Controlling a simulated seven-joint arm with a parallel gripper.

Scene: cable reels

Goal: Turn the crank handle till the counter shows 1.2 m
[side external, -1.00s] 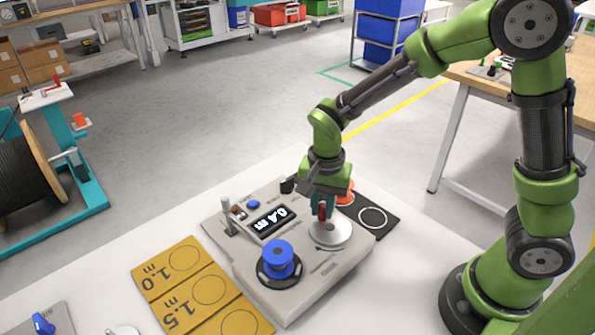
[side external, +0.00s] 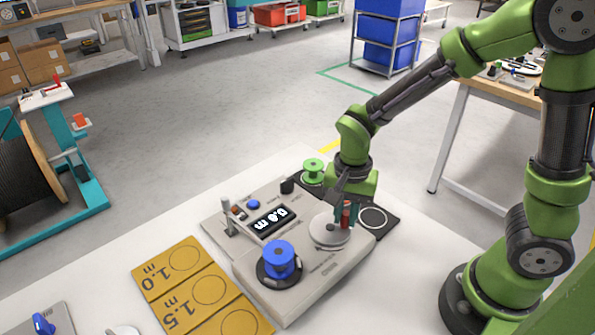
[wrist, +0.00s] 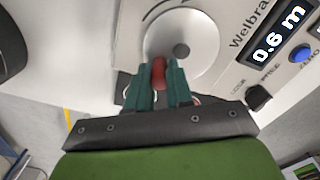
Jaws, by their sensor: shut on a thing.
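The grey machine (side external: 300,285) stands on the white table, with a round crank disc (side external: 322,233) on its top. The disc also shows in the wrist view (wrist: 203,42). The red crank handle (wrist: 159,72) stands near the disc's rim. My gripper (side external: 346,213) is shut on this handle, with one green finger on each side of it in the wrist view. The counter (wrist: 279,35) reads 0.6 m; it also shows in the side view (side external: 271,221). A blue reel (side external: 280,260) sits upright on the machine's front spindle.
Yellow cards (side external: 190,294) marked 1.0 m and 1.5 m lie left of the machine. A green reel (side external: 313,171) stands on the dark mat (side external: 390,222) behind the machine. Beside the counter are a blue button (wrist: 301,53) and a black knob (wrist: 259,97).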

